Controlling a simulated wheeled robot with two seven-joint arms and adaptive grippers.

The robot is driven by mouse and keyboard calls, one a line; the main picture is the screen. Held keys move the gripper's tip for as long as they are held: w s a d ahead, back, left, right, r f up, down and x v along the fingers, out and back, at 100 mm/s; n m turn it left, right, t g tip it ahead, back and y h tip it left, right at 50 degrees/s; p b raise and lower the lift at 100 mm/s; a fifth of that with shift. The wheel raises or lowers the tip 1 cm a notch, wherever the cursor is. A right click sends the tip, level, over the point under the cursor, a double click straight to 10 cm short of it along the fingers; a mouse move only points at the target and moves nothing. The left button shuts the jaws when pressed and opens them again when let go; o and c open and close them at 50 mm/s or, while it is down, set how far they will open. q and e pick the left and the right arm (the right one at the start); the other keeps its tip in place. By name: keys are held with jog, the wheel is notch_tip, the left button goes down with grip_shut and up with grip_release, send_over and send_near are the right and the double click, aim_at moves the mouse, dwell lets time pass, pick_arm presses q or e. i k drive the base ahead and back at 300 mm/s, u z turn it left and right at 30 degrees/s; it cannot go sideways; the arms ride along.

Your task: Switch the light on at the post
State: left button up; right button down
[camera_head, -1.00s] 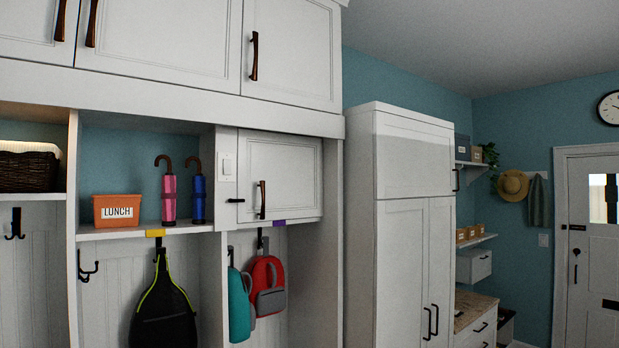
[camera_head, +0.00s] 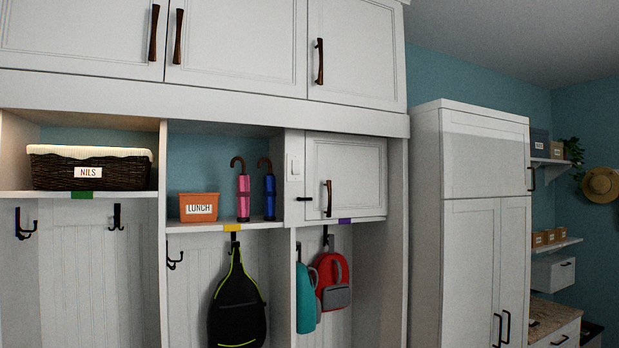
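A white light switch (camera_head: 295,167) is on the white post between the open umbrella cubby and the small closed cupboard (camera_head: 346,178). It faces me, at about the height of the cubby shelf's contents. A small dark latch (camera_head: 304,199) sits below the switch, at the cupboard door's left edge. I cannot tell the switch's rocker position. Neither of my grippers shows in the head view.
The cubby beside the post holds an orange LUNCH bin (camera_head: 198,207), a pink umbrella (camera_head: 243,196) and a blue umbrella (camera_head: 269,195). Below hang a black bag (camera_head: 236,308), a teal bag (camera_head: 307,298) and a red backpack (camera_head: 333,280). A tall white cabinet (camera_head: 470,225) stands at the right.

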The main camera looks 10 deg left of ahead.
aim_at(295, 164)
jog(key=z, duration=0.25)
jog(key=i, duration=0.85)
jog(key=u, duration=0.1)
